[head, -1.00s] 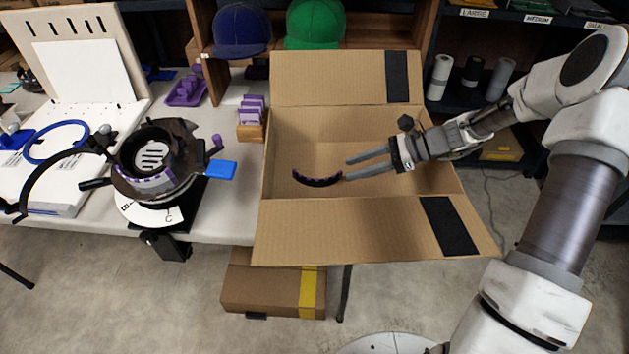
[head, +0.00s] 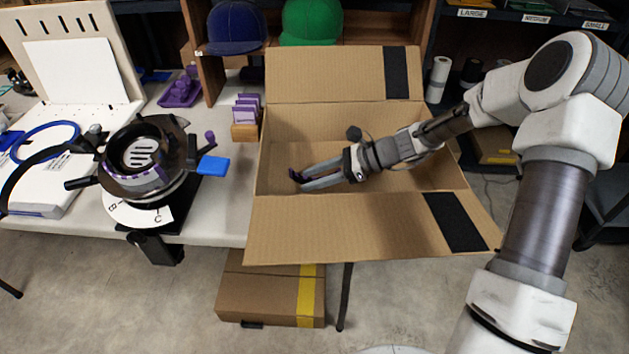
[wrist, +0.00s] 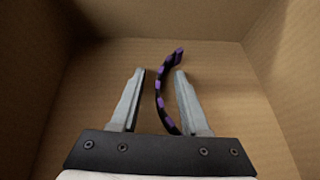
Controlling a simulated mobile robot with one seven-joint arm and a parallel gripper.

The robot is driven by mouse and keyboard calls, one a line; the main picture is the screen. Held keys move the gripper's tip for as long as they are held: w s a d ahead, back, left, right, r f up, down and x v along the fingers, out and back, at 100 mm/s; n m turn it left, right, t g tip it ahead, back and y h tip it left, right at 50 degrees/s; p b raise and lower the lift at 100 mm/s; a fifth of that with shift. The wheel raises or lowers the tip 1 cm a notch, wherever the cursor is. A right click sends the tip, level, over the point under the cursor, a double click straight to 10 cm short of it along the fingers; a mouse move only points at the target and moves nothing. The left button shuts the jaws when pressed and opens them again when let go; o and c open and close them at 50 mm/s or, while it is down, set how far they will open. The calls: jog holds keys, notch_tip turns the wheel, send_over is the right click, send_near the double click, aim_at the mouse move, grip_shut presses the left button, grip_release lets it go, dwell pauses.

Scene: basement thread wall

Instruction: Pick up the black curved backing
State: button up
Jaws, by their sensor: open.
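The black curved backing (wrist: 161,94), with purple patches along it, lies on the floor of the open cardboard box (head: 330,230). My gripper (wrist: 158,80) is open inside the box, and the backing runs between its two fingers in the wrist view, nearer the right finger. One end of the backing reaches past the fingertips. In the head view my gripper (head: 297,182) covers most of the backing, and only a small dark purple end (head: 295,175) shows at the fingertips. Whether a finger touches it I cannot tell.
The box walls rise around my gripper. On the table to the left stand a round black hooping fixture (head: 140,155) with a blue tab (head: 213,166) and a wooden holder with purple pieces (head: 245,118). Another cardboard box (head: 265,295) lies on the floor below.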

jog(key=shift+c, duration=0.3)
grip_shut()
jog(key=shift+r, duration=0.15)
